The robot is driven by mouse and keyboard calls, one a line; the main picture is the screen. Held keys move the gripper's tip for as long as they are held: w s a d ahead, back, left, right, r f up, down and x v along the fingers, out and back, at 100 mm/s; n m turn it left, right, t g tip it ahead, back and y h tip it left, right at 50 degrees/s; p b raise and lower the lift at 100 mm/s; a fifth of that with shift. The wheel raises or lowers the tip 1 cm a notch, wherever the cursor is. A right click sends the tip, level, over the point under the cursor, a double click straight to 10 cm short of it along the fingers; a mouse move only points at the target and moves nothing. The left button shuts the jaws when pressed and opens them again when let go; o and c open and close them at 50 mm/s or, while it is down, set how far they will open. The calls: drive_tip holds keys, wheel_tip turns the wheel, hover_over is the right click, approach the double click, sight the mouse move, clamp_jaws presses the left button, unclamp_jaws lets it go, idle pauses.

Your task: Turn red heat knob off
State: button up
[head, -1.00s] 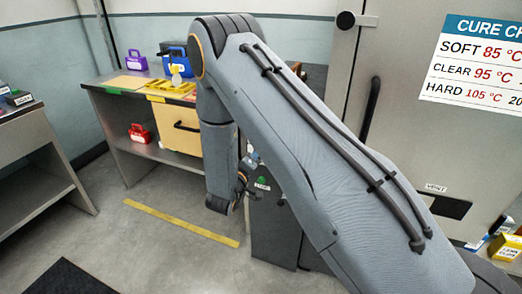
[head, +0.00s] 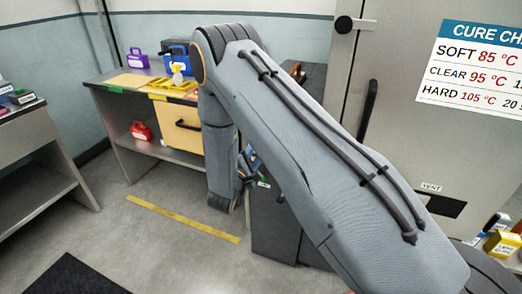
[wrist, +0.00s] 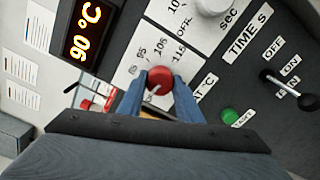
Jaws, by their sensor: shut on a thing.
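The red heat knob (wrist: 159,79) sits on a white-labelled panel in the wrist view. My gripper (wrist: 159,92) has its two blue fingers on either side of the knob, closed on it. A pale pointer mark shows on the knob's lower side, toward the lower left of the picture. Number labels, including 85 and 115, stand above the knob, and a partly hidden "°C" label is at its right. In the head view my arm hides the knob and the panel.
A lit display (wrist: 84,32) reads 90 °C. A pale knob (wrist: 212,4), a black toggle switch (wrist: 290,90) and a green button (wrist: 231,116) are on the same panel.

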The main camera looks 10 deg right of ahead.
drive_tip(key=shift+s+f+n, duration=0.1)
drive_tip(key=shift+f+n, duration=0.05)
drive_tip(key=shift+n, duration=2.05)
drive_tip(key=o, duration=1)
drive_tip(key=shift+a, duration=0.15)
drive_tip(key=shift+o, duration=0.2)
drive_tip(key=v, duration=0.7)
drive_tip(key=shift+s+b, duration=0.3)
drive_tip(key=shift+b, duration=0.05)
drive_tip(key=shift+a, duration=0.1)
